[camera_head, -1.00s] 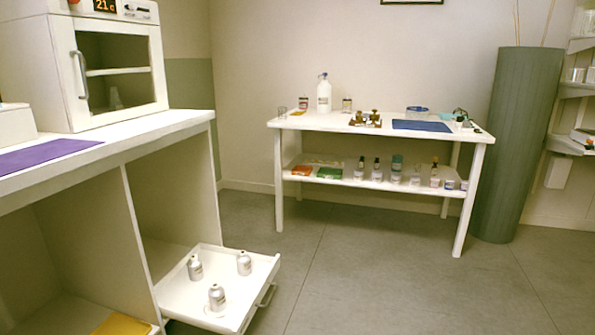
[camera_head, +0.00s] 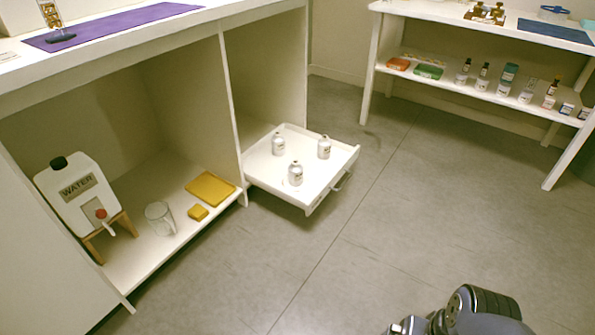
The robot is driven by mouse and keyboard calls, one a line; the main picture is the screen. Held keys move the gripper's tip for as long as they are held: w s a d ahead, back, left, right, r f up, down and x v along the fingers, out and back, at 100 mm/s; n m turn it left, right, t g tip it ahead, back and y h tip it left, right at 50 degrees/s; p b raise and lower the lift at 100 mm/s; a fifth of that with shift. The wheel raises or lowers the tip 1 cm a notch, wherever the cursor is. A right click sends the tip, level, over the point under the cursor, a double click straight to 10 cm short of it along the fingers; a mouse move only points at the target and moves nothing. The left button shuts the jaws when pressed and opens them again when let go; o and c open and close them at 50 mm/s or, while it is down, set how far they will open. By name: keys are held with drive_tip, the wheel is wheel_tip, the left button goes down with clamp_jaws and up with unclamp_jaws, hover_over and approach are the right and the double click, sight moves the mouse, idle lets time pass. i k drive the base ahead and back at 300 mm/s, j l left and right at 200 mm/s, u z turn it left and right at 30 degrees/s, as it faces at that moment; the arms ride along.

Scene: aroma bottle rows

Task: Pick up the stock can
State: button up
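Three small silver-grey cans stand upright in an open white drawer (camera_head: 262,182) low under the counter. One can (camera_head: 278,144) is at the back left, one (camera_head: 324,147) at the right, and one (camera_head: 295,173) nearest the front. Each has a pale label, too small to read, so I cannot tell which is the stock can. Part of my arm shows at the lower right edge, well apart from the drawer. My gripper is not in view.
A water dispenser (camera_head: 75,192), a glass jug (camera_head: 160,218), a yellow tray (camera_head: 210,189) and a yellow sponge (camera_head: 198,212) occupy the lower shelf. A white table (camera_head: 480,27) with bottles beneath stands at the upper right. The grey floor (camera_head: 400,230) between is clear.

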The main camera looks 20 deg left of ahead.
sight(295, 169)
drive_tip(key=i+j+u, duration=0.2)
drive_tip(key=i, duration=0.35)
drive_tip(key=i+j+u, duration=0.2)
drive_tip(key=i+j, duration=0.15)
drive_tip(key=i, duration=0.25)
drive_tip(key=i+j+u, duration=0.15)
drive_tip(key=i, duration=0.45)
